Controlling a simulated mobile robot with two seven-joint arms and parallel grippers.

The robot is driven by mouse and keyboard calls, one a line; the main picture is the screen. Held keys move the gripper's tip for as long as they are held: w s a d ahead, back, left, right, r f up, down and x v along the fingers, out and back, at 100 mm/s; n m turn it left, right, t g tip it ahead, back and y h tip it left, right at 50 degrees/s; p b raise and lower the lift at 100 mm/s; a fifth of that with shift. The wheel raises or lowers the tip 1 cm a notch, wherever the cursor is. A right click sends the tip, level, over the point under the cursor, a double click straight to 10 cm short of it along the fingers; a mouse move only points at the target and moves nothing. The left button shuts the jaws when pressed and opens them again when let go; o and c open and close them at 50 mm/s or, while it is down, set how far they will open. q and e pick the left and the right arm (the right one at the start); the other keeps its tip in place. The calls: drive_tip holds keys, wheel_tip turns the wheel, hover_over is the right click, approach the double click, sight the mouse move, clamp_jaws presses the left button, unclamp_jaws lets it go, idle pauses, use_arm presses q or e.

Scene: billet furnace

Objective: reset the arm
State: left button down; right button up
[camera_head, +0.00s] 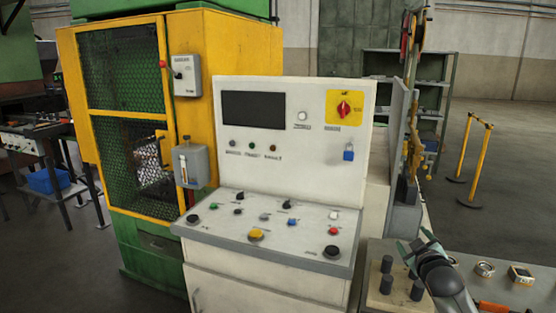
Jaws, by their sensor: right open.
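My right gripper (418,250) is at the lower right, over the side table and just right of a small block with dark pegs. Its thin fingers stand apart, open, with nothing seen between them. My left gripper is not in view. The control console (283,234) stands in the middle, with a dark screen (253,110), a red rotary switch on a yellow plate (344,107), a blue padlock (348,153) and several buttons and knobs on its sloped panel.
A side table (457,262) at the lower right holds the peg block (380,299) and small round and square parts. A yellow and green meshed cabinet (222,50) stands left of the console. A yellow barrier (461,150) stands on open floor at the right.

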wheel_tip(320, 180, up, 4)
drive_tip(key=w+a+m+t+y, duration=0.1)
drive_tip(key=a+m+t+y, duration=0.1)
drive_tip(key=a+m, duration=0.1)
drive_tip(key=s+a+f+g+y, duration=0.1)
drive_tip(key=s+a+f, duration=0.2)
drive_tip(key=s+f, duration=0.35)
drive_tip(key=s+a+f+n+g, duration=0.1)
drive_tip(key=s+a+f, duration=0.25)
drive_tip(key=f, duration=0.55)
drive_tip(key=s+a+f+g+y, duration=0.1)
drive_tip(key=s+a+f+g, duration=0.15)
drive_tip(key=s+f, duration=0.4)
drive_tip(key=s+a+f+g, duration=0.1)
drive_tip(key=s+a+f, duration=0.2)
drive_tip(key=s, duration=0.5)
drive_tip(key=s+a+f+g+y, duration=0.1)
drive_tip(key=s+a+f, duration=0.2)
drive_tip(key=s, duration=0.5)
drive_tip(key=s+a+f+m+g, duration=0.1)
drive_tip(key=s+a+f, duration=0.2)
drive_tip(key=s+f, duration=0.2)
drive_tip(key=s, duration=0.3)
drive_tip(key=shift+s+a+y, duration=0.15)
drive_tip(key=shift+s+y, duration=0.2)
drive_tip(key=shift+y, duration=0.05)
